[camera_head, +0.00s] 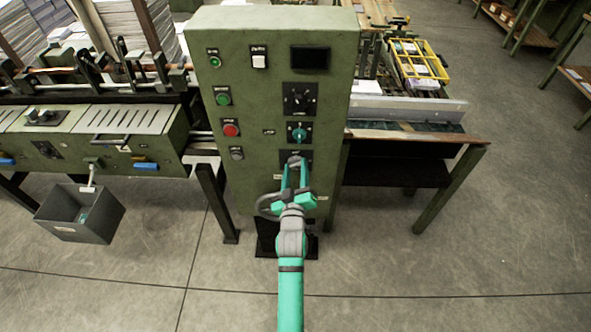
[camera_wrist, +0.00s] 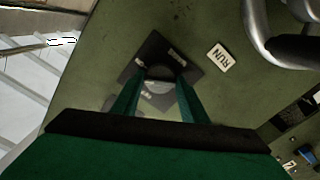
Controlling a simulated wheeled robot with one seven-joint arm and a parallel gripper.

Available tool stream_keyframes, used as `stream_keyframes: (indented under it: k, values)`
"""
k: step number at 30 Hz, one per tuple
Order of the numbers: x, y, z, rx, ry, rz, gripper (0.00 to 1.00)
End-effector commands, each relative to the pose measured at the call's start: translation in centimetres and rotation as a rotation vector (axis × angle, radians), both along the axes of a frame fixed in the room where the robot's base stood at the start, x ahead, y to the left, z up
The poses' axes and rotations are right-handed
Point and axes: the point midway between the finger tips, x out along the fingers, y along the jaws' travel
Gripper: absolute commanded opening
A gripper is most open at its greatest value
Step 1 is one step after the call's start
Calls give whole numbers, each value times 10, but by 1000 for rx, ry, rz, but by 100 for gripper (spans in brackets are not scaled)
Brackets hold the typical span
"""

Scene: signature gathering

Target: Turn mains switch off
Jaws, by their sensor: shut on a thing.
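The green control cabinet (camera_head: 271,25) stands upright in the middle of the head view. A column of rotary switches runs down its right side: a large black one (camera_head: 300,98), a teal one (camera_head: 299,131), and a lower one on a black plate (camera_head: 287,155). My gripper (camera_head: 296,163) is at the lower switch and partly hides it. In the wrist view its two green fingers are shut on this dark rotary knob (camera_wrist: 160,86), on a square black plate (camera_wrist: 150,52). A RUN label (camera_wrist: 220,58) is beside the plate. I cannot read which switch is the mains.
Green (camera_head: 223,99) and red (camera_head: 231,130) push buttons are at the cabinet's left. A machine with a grey bin (camera_head: 78,228) stands left, a side table (camera_head: 425,137) right. A metal handle (camera_wrist: 262,30) is near the gripper. The front floor is clear.

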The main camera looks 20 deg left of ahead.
Motion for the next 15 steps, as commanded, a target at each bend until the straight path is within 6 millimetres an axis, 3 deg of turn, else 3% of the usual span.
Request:
stream_keyframes:
  k: [15]
  values:
    - [-1, 1, 0, -471, -134, 2, 17]
